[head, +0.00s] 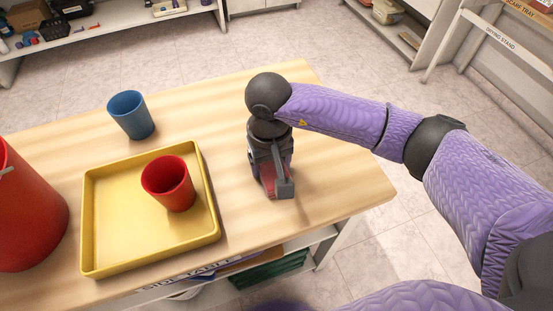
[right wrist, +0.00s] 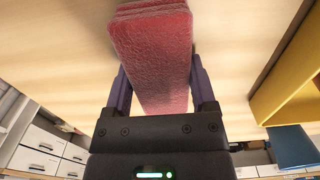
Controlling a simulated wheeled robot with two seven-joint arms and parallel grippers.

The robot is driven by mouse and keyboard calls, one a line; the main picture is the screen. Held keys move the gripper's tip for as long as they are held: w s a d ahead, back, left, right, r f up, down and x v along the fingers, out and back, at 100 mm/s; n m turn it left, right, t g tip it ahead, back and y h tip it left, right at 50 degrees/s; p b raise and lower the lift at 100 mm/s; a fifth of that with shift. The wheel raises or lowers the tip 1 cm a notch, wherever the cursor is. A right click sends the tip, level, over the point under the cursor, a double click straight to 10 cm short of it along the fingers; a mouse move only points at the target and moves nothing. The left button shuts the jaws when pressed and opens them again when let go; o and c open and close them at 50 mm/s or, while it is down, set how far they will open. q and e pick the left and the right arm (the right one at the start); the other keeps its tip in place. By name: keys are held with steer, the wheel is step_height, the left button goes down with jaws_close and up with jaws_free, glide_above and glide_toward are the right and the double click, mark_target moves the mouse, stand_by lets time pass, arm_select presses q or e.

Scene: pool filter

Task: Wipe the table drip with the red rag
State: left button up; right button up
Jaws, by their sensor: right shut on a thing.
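The red rag (right wrist: 152,50) is a thick folded pad between the two fingers of my right gripper (right wrist: 160,85) in the right wrist view. The gripper is shut on it. In the head view my right gripper (head: 271,180) points down over the right part of the wooden table (head: 330,165), and only a strip of the rag (head: 267,180) shows. The rag is at or close to the tabletop; I cannot tell whether it touches. I see no drip on the table; the gripper and rag may hide it. My left gripper is not in view.
A yellow tray (head: 120,230) holds a red cup (head: 168,185) left of my right gripper. A blue cup (head: 131,115) stands behind the tray. A large red container (head: 25,215) stands at the left edge. The table is clear right of my gripper.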

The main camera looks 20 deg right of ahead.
steer(key=shift+d+f, duration=0.15)
steer(key=shift+d, duration=0.95)
steer(key=shift+a+b, duration=0.35)
steer(key=shift+a, duration=0.8)
steer(key=shift+d+r, duration=0.2)
steer(key=shift+d, duration=1)
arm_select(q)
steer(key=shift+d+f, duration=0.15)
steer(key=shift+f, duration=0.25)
arm_select(e)
steer(key=shift+r+p, duration=0.35)
steer(key=shift+r, duration=0.65)
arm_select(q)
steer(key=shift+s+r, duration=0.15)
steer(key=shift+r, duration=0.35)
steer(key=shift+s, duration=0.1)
arm_select(e)
steer(key=shift+f, duration=0.1)
